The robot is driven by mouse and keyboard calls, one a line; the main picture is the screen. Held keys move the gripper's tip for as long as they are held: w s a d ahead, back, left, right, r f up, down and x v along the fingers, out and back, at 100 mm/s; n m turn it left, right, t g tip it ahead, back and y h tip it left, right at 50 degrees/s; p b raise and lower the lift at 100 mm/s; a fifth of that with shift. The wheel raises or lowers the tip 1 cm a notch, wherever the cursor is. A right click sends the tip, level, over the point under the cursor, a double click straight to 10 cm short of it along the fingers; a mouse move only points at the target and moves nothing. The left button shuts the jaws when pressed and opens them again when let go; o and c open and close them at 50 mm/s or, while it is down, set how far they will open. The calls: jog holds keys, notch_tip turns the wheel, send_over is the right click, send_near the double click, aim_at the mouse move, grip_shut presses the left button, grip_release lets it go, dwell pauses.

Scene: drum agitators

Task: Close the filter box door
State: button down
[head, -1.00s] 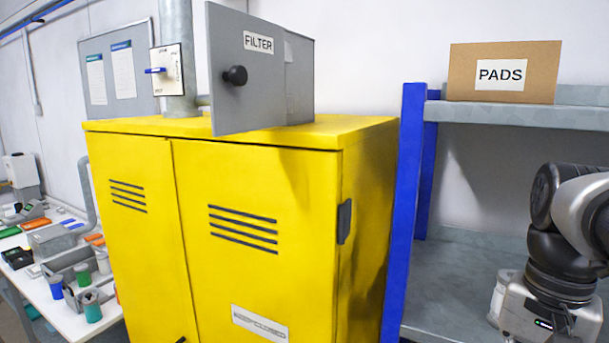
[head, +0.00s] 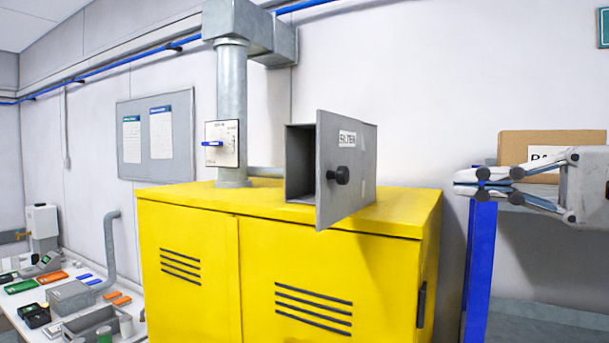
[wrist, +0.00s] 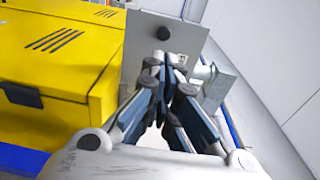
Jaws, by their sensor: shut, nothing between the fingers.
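The grey filter box (head: 300,163) stands on the yellow cabinet, and part of its open, dark inside shows. Its door (head: 333,205), a flat grey panel with a FILTER label and a black round knob (head: 342,175), stands open, swung out toward the cabinet's front. In the wrist view the door (wrist: 140,40) and its knob (wrist: 163,33) are beyond my fingertips, which overlap the door's lower part. My gripper (head: 470,182) is shut and empty, to the right of the door and apart from it, its fingers pointing left. In the wrist view my gripper (wrist: 163,68) hides part of the label.
The yellow cabinet (head: 190,225) has a flat top. A grey pipe (head: 232,110) with a blue-handled switch plate (head: 222,144) rises left of the box. A blue-posted shelf (head: 480,260) with a PADS carton (head: 550,145) stands right. A cluttered white bench (head: 75,290) is left.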

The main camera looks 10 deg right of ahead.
jog(key=x, duration=1.3)
jog(key=shift+w+a+r+p, duration=0.25)
jog(key=shift+w+p, duration=0.05)
jog(key=shift+p, duration=0.15)
